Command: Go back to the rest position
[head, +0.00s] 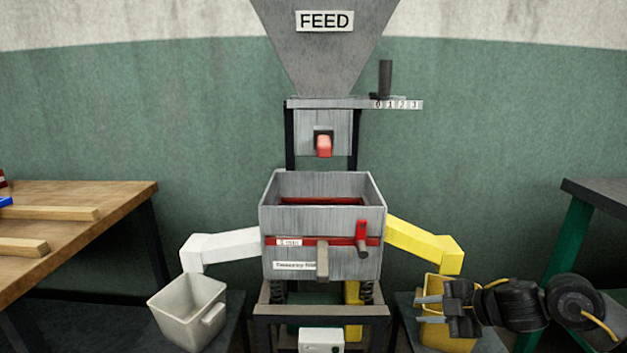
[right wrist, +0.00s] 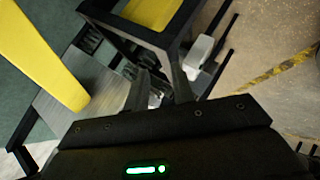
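My right gripper (head: 430,309) comes in from the right, level with the yellow bin (head: 445,337), and covers part of it. Its two fingers are apart, with no object visible between them. The fingers also show apart in the right wrist view (right wrist: 158,92). The yellow bin stands below the yellow chute (head: 415,240) of the grey machine (head: 325,205); whether the gripper touches the bin I cannot tell. My left gripper is not in view.
A white bin (head: 175,312) stands under the white chute (head: 225,246) at left. A wooden table (head: 90,230) with wooden bars is at far left. A green-legged table (head: 600,190) stands at far right. The feed hopper (head: 325,50) is above the machine.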

